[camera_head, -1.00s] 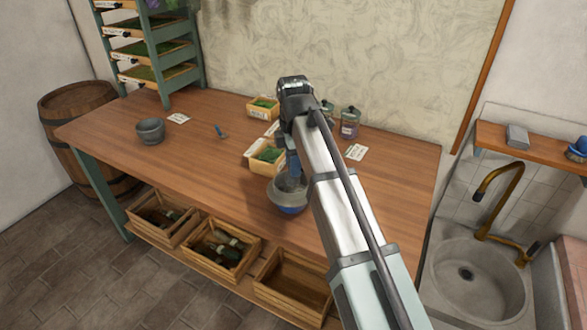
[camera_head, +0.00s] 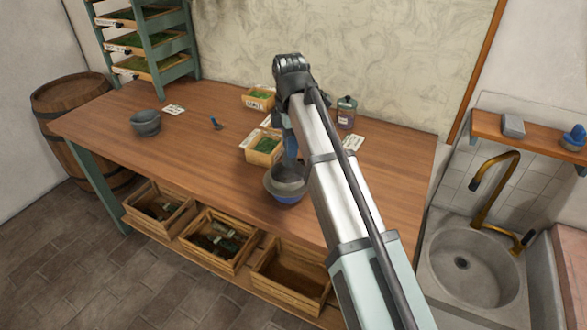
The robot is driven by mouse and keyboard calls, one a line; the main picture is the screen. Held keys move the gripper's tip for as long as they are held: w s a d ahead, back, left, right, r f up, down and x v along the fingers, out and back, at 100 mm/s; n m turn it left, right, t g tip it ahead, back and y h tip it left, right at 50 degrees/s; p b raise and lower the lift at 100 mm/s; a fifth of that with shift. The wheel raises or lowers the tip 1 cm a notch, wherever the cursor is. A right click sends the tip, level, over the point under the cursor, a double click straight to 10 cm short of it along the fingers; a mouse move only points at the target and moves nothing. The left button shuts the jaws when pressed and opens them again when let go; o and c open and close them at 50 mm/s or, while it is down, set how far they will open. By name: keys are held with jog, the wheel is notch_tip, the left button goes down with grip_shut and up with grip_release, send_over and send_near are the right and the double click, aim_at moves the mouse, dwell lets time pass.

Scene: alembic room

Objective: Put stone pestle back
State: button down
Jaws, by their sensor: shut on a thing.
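My gripper (camera_head: 290,155) points down over a grey bowl with a blue lower part (camera_head: 285,196), near the table's front edge. The fingers are small and partly covered by my arm. They appear shut on a grey piece at the bowl's mouth, likely the stone pestle, whose shape is mostly hidden. Whether it touches the bowl inside cannot be told. A dark grey stone mortar (camera_head: 146,123) stands upright at the left of the wooden table (camera_head: 190,150). No pestle can be made out in it.
Wooden boxes with green herbs (camera_head: 263,150) (camera_head: 259,98), a jar (camera_head: 346,113) and labels lie around my gripper. The left table front is clear. Open crates (camera_head: 216,240) sit below; a sink (camera_head: 470,270) is right.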

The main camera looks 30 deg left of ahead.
jog(key=w+a+f, duration=0.1)
jog(key=w+a, duration=0.1)
jog(key=w, duration=0.5)
jog(key=w+a+f, duration=0.1)
jog(key=w+a, duration=0.1)
jog(key=w, duration=0.4)
jog(key=shift+m, duration=0.4)
jog(key=shift+w+d+f, duration=0.1)
jog(key=shift+d+f, duration=0.05)
jog(key=shift+f, duration=2.4)
jog(key=shift+w+d+f, duration=0.1)
jog(key=shift+f, duration=2.4)
jog(key=shift+f, duration=0.1)
jog(key=c, duration=0.8)
grip_release()
notch_tip(320, 180, up, 12)
jog(key=shift+r, duration=0.15)
jog(key=shift+d, duration=0.1)
